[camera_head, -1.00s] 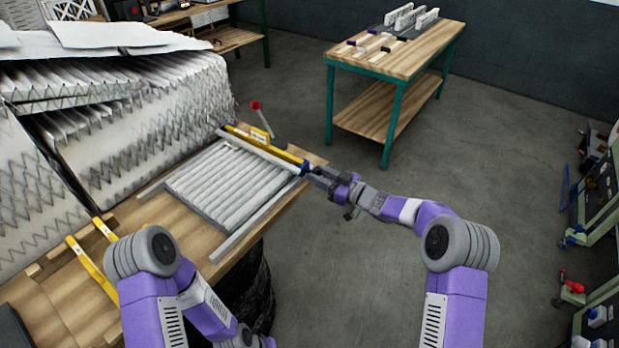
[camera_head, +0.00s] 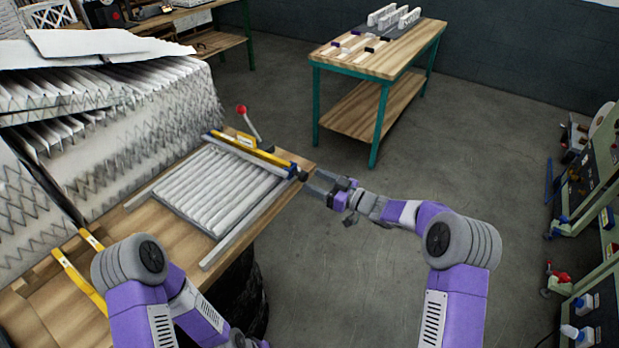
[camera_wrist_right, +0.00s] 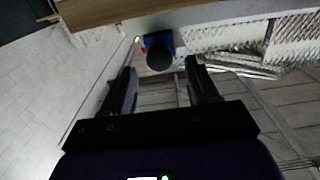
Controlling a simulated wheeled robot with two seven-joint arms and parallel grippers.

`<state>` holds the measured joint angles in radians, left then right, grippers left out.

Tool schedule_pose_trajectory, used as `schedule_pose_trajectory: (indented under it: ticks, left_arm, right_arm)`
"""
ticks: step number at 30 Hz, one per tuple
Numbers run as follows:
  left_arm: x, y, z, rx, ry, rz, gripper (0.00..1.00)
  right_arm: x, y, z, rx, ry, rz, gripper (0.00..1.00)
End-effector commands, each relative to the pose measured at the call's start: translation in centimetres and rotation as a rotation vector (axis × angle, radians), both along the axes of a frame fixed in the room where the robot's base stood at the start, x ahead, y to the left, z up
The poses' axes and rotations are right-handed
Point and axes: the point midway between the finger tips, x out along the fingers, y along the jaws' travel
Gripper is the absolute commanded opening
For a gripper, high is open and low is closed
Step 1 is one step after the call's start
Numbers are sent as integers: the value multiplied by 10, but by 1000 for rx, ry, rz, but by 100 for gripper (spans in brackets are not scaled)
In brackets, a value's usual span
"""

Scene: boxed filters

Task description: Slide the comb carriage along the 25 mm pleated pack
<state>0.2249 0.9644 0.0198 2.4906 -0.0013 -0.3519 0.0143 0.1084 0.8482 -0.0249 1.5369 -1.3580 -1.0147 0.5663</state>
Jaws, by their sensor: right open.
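The pleated pack (camera_head: 218,188), white with long ridges, lies flat on the wooden bench between two grey rails. The comb carriage (camera_head: 262,153), a yellow and blue bar with a dark knob at its right end, lies across the pack's far end. The knob (camera_wrist_right: 160,55) and its blue mount show just beyond the fingertips in the right wrist view. My right gripper (camera_head: 314,186) is open and empty just right of the knob, apart from it; its two fingers also show in the wrist view (camera_wrist_right: 161,72). My left gripper is hidden or out of view.
A red-tipped lever (camera_head: 241,110) stands behind the carriage. Large pleated sheets (camera_head: 130,140) are stacked at the left. Yellow strips (camera_head: 78,282) lie at the front left of the bench. A second table (camera_head: 385,62) stands at the back. The floor right of the bench is clear.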

Motion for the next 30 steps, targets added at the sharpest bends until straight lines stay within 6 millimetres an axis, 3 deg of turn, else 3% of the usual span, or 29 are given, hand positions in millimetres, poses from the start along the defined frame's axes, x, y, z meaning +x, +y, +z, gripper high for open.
schedule_pose_trajectory:
  ticks: [3,9,25,28,30]
  left_arm:
    - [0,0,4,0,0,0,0]
    - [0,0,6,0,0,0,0]
    - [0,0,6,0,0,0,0]
    - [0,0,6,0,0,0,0]
    - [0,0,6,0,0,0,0]
  right_arm:
    - [-12,-18,1,1,1,-3,59]
    - [-24,-33,1,0,0,-1,59]
    - [-25,-34,-1,0,4,-4,59]
    - [-26,-34,-15,10,48,-42,59]
    - [-28,-35,-37,23,119,-104,59]
